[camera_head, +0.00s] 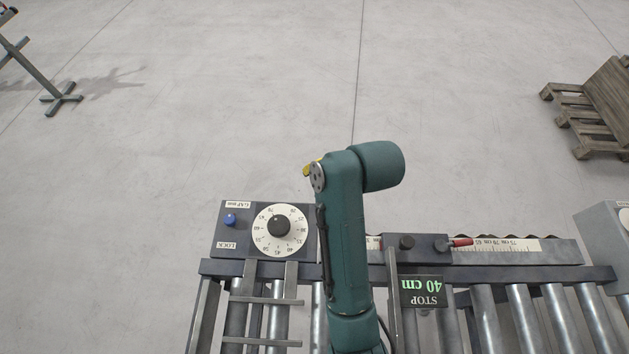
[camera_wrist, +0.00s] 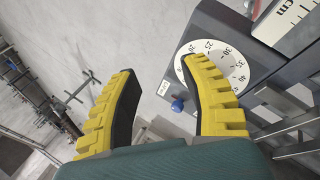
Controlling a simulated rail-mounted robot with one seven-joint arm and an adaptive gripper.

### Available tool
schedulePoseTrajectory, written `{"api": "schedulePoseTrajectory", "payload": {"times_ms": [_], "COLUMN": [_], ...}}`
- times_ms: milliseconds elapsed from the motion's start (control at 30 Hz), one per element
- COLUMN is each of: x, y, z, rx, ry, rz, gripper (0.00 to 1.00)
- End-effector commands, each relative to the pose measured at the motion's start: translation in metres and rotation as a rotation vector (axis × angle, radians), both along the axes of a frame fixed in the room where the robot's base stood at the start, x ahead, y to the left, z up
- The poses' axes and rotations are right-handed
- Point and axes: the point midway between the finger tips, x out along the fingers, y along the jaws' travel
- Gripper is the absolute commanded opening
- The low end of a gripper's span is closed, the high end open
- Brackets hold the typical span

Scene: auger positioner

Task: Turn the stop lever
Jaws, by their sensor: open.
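The stop carriage (camera_head: 415,248) is a dark block on the scale rail, right of my arm in the head view. A lever with a red handle (camera_head: 461,242) sticks out to the right from its right end. The block also carries a dark knob (camera_head: 406,242). A sign reading STOP 40 cm (camera_head: 423,291) is below it. My gripper (camera_wrist: 158,66) is open and empty in the wrist view, its yellow fingers spread. In the head view my arm hides most of it. The lever is not in the wrist view.
A panel with a white dial (camera_head: 296,228) and blue button (camera_head: 230,219) is left of my arm. The dial (camera_wrist: 232,60) shows behind the right finger. Rollers (camera_head: 525,318) run along the front. A grey box (camera_head: 603,235) is at right.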

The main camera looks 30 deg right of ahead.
Motion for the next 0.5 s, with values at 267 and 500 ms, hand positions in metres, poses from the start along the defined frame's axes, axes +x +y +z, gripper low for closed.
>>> {"api": "schedulePoseTrajectory", "payload": {"times_ms": [267, 500], "x": [-0.0001, 0.0000], "y": [-0.0003, -0.0004], "z": [0.0001, 0.0002], "rx": [0.000, 0.019], "ry": [0.001, 0.005], "rz": [0.000, -0.033], "gripper": [0.10, 0.00]}}
